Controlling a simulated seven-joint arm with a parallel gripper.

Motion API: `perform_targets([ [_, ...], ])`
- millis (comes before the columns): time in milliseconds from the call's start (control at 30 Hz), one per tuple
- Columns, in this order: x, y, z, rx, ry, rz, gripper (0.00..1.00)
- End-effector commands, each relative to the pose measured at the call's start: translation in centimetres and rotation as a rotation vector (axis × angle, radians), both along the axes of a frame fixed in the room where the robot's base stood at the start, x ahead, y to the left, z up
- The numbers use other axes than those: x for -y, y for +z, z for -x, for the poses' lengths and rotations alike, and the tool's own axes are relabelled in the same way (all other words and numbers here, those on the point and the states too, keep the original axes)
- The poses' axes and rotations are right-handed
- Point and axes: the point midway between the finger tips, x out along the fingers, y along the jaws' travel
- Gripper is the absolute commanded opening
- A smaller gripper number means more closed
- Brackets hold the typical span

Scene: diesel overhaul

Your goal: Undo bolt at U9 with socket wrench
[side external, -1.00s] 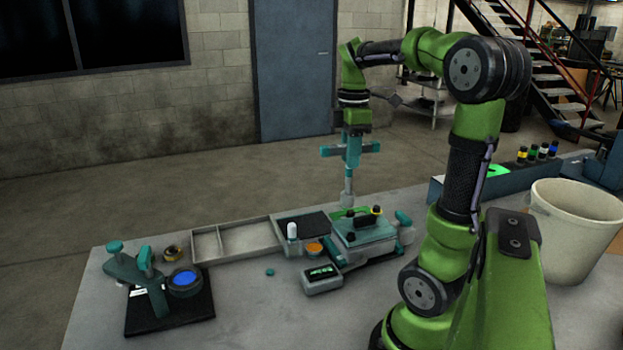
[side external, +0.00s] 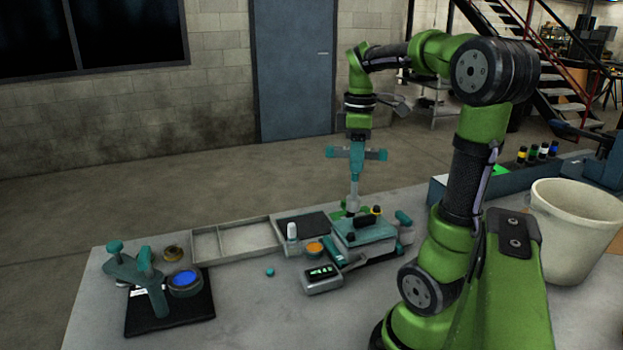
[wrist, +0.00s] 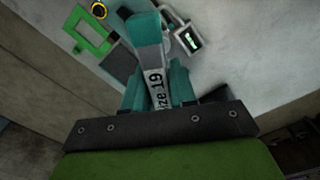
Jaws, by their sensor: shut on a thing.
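My gripper (side external: 357,152) is shut on the socket wrench (side external: 354,183), which hangs nearly upright with its grey socket end down. In the side view the socket end is just above or behind the teal-topped block (side external: 364,234); I cannot tell whether it touches. In the wrist view, the wrench (wrist: 147,30) shows a teal body and a pale label reading "ize 19" between my gripper's teal fingers (wrist: 157,88). I cannot make out the bolt at U9 or any position marks.
A small meter (side external: 322,279) with a lit display lies in front of the block. A white bucket (side external: 570,250) stands at right.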

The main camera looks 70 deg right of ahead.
Motion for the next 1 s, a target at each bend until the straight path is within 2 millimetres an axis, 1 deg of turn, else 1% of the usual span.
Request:
perform_targets([
  [100,0.0,-0.2,0.0,0.0,-0.186,0.002,0.0],
  [1000,-0.2,-2.3,-0.1,0.001,-1.571,0.001,0.0],
])
